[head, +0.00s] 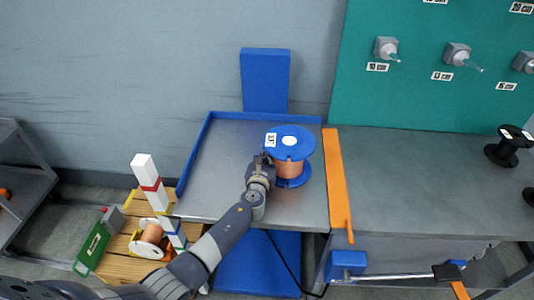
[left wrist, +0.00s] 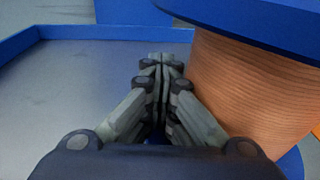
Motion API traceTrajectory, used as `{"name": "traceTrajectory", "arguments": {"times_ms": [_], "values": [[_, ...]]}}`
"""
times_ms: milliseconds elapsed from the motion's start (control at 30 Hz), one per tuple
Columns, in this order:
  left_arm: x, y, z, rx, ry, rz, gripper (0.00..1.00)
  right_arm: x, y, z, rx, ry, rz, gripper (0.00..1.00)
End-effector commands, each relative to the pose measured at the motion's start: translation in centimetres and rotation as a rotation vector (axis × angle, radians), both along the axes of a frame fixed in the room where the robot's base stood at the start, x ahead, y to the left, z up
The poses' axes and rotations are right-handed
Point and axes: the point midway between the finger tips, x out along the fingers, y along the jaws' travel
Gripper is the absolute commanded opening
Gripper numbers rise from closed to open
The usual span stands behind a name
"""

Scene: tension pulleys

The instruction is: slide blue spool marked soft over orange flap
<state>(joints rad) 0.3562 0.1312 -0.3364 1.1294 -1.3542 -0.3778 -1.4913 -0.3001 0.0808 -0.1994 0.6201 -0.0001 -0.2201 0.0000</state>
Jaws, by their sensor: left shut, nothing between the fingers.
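The blue spool (head: 289,141) stands upright on the grey plate with blue raised edges, with copper-coloured winding between its flanges. A small white label sits on its top, too small to read. In the left wrist view its winding (left wrist: 245,95) fills the right side. The orange flap (head: 338,185) is a long strip just right of the spool, between the plate and the grey bench. My left gripper (head: 264,160) is shut and empty at the spool's left side, close against it; I cannot tell if it touches. Its closed fingers (left wrist: 163,65) also show in the left wrist view.
The plate's blue rim (head: 193,158) runs along its left and back. The grey bench (head: 420,170) right of the flap is mostly clear, with black spools (head: 502,150) at its far right. A wooden pallet (head: 122,262) with another spool (head: 152,240) lies lower left.

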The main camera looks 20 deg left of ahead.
Motion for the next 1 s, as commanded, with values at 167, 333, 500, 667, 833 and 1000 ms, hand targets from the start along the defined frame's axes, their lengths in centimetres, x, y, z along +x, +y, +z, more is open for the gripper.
{"name": "traceTrajectory", "arguments": {"times_ms": [167, 333, 500, 667, 833, 1000], "values": [[0.2, -1.1, -0.1, -0.004, -0.001, -0.007, 0.00, 0.0, 0.0, -0.2, 0.000, 0.000, 0.000, 0.31], [0.5, -2.5, -0.1, -0.004, 0.000, -0.007, 0.00, 0.0, 0.0, -0.4, 0.000, 0.000, 0.000, 0.31], [0.8, -3.8, -0.1, -0.004, -0.001, -0.008, 0.00, 0.0, 0.0, -0.7, 0.000, 0.000, 0.000, 0.31], [1.1, -5.0, -0.1, -0.003, 0.001, -0.006, 0.00, 0.0, 0.0, -0.9, 0.001, 0.000, 0.000, 0.31], [1.4, -6.4, -0.1, -0.003, 0.000, -0.008, 0.00, 0.0, 0.1, -1.3, 0.001, 0.000, 0.000, 0.31], [1.7, -7.6, -0.1, -0.004, 0.000, -0.006, 0.00, 0.0, 0.3, -1.6, 0.003, 0.001, 0.001, 0.31]]}}
